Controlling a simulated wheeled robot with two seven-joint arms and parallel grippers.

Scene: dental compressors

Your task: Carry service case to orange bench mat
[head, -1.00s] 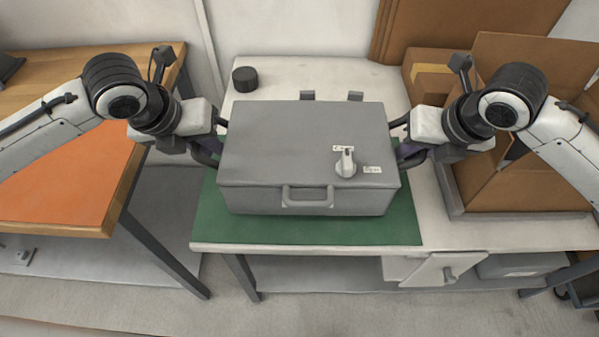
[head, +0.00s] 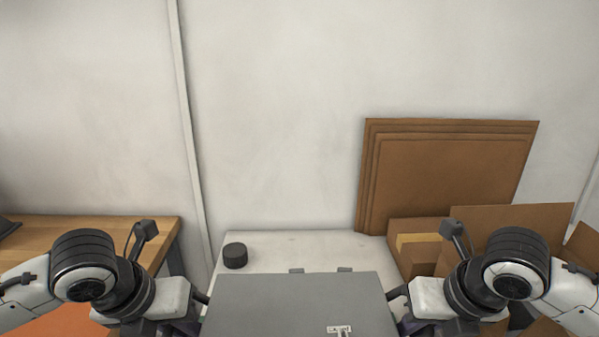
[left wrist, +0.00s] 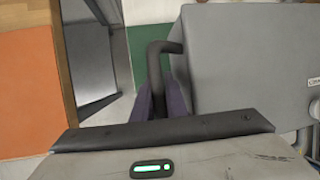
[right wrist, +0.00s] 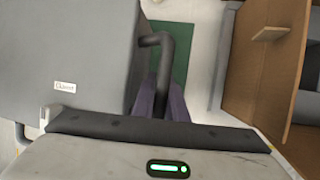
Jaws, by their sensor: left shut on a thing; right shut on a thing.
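The grey service case (head: 295,300) is at the bottom of the head view, its front cut off by the frame. My left gripper (left wrist: 163,103) is shut on the dark side handle (left wrist: 155,65) at the case's left. My right gripper (right wrist: 163,103) is shut on the other side handle (right wrist: 165,55) at its right. The orange bench mat (left wrist: 28,90) shows at the left of the left wrist view; a sliver of it (head: 50,326) shows lower left in the head view. I cannot tell whether the case touches the green mat (right wrist: 182,65) below.
A black round puck (head: 235,256) stands on the white table (head: 300,246) behind the case. Brown cardboard sheets (head: 450,180) lean on the wall at right, with an open carton (head: 500,222) before them. The wooden bench (head: 110,230) is at left, with a gap between it and the table.

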